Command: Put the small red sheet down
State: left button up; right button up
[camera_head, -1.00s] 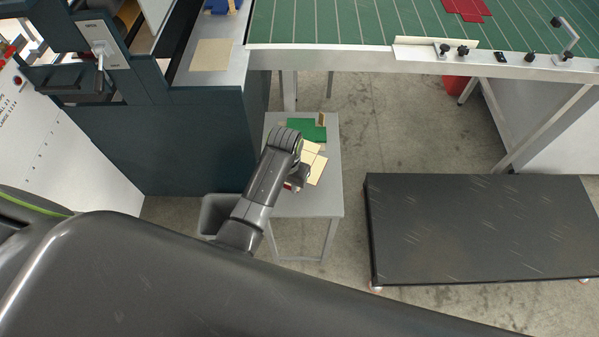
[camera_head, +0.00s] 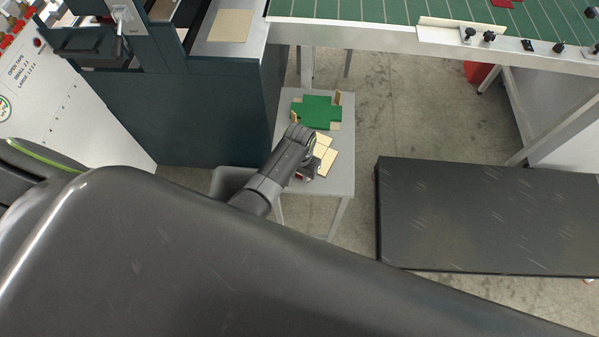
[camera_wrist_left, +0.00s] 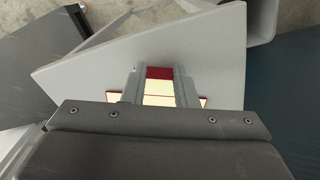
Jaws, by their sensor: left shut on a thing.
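My left gripper (camera_head: 308,173) is low over the near part of a small grey table (camera_head: 343,183). In the left wrist view its two fingers (camera_wrist_left: 159,84) are on either side of the small red sheet (camera_wrist_left: 159,72), and the gripper is shut on it. A red strip and cream faces with thin red edges show there. In the head view only a speck of red (camera_head: 299,177) shows beside the gripper; my arm hides the rest. I cannot tell whether the sheet touches the table. My right gripper is not in view.
A green cross-shaped sheet (camera_head: 317,112) lies on the table's far half, with small tan upright pieces beside it. Cream panels (camera_head: 326,158) are right of my gripper. A dark machine stands left, a black platform (camera_head: 480,215) right, and a green conveyor (camera_head: 350,12) behind.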

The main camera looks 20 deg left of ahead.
pick_arm(q)
jog(key=shift+f, duration=0.1)
jog(key=o, duration=0.9)
jog(key=shift+o, duration=0.2)
jog(key=shift+r, duration=0.45)
notch_tip(320, 180, up, 11)
jog(key=shift+r, duration=0.15)
